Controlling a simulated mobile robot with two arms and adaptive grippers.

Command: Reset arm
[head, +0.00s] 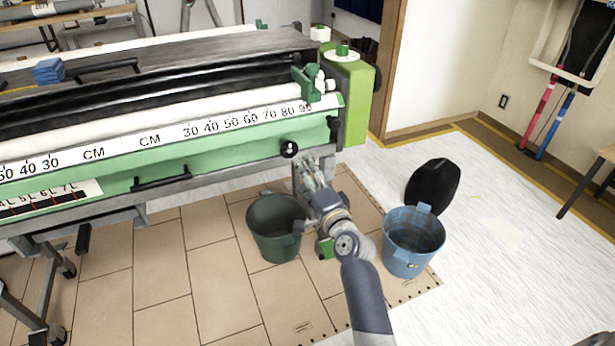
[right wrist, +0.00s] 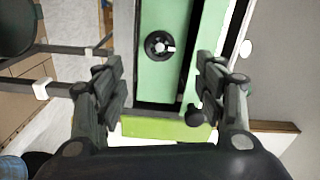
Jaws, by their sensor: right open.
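My right arm reaches up from the bottom of the head view. Its gripper (head: 308,170) is in front of the right end of the green pasting machine (head: 240,145), just below a round black knob (head: 290,149). In the right wrist view the gripper (right wrist: 160,85) is open, its fingers spread apart with nothing between the tips. The knob (right wrist: 160,45) shows beyond the fingertips on the pale green panel (right wrist: 152,80). I cannot tell from this whether the fingers touch the machine. My left gripper is not in view.
A dark green bucket (head: 275,228) stands left of my right arm and a blue bucket (head: 412,242) right of it. A black rounded object (head: 433,186) is behind the blue bucket. Tan boards (head: 160,260) cover the floor by the machine; white floor (head: 510,270) lies open at right.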

